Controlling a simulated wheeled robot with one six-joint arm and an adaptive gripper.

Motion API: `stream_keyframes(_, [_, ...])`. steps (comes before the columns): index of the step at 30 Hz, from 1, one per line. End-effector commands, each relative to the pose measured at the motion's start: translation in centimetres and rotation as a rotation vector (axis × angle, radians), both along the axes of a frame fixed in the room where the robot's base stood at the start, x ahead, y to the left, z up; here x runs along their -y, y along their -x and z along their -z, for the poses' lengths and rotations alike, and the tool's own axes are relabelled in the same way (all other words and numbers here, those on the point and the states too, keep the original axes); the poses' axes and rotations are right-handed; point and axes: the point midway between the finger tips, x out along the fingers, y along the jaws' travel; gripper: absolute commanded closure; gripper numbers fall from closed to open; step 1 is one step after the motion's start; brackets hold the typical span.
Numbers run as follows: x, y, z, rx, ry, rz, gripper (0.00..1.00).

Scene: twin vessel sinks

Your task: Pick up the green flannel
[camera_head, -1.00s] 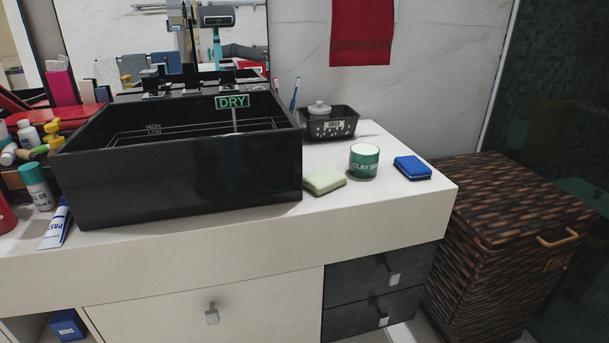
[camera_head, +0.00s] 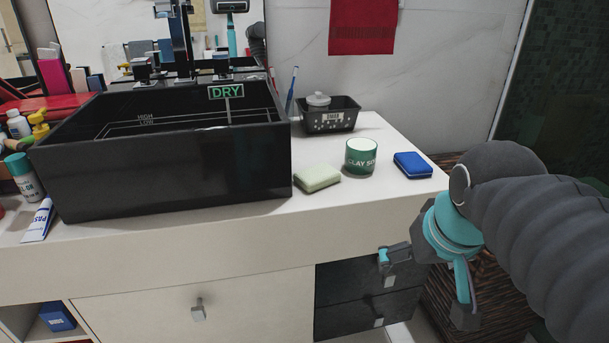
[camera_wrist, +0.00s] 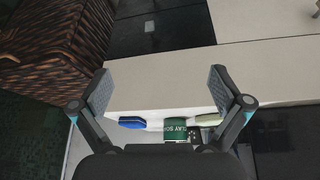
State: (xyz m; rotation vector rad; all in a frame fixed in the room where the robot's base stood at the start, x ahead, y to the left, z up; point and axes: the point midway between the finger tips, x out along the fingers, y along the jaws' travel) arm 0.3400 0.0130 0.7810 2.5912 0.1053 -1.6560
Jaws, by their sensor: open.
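The green flannel (camera_head: 317,178) looks like a pale green folded pad. It lies flat on the white counter, just right of the black basin and left of a green cup marked CLAY SO. In the wrist view the flannel (camera_wrist: 209,120) shows near the right finger, partly hidden. My gripper (camera_head: 425,287) is open and empty. It is in front of the counter's right end, by the dark drawers, well to the right of the flannel and apart from it. In the wrist view my gripper (camera_wrist: 160,90) has its fingers spread wide, with the counter front between them.
The green cup (camera_head: 361,157) stands close right of the flannel, with a blue folded pad (camera_head: 412,165) farther right. A black basket (camera_head: 330,116) holding a lidded jar stands behind. The basin (camera_head: 170,170) walls off the left. A woven hamper (camera_head: 480,275) is behind my arm.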

Motion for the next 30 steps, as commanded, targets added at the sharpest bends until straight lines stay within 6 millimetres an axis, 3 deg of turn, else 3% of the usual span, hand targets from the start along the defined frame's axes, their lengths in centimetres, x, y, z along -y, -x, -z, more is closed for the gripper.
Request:
stream_keyframes(1, [-0.7, -1.8, -1.8, -0.019, 0.005, -0.036, 0.00])
stream_keyframes(6, [-3.2, -7.0, -6.7, -0.085, 0.027, -0.154, 0.00])
stream_keyframes(15, [-8.3, -15.7, -12.6, -0.194, 0.065, -0.355, 0.00])
stream_keyframes(22, [-12.4, -20.6, -14.5, -0.264, 0.088, -0.495, 0.00])
stream_keyframes(30, [-14.5, -22.7, -14.9, -0.299, 0.101, -0.569, 0.00])
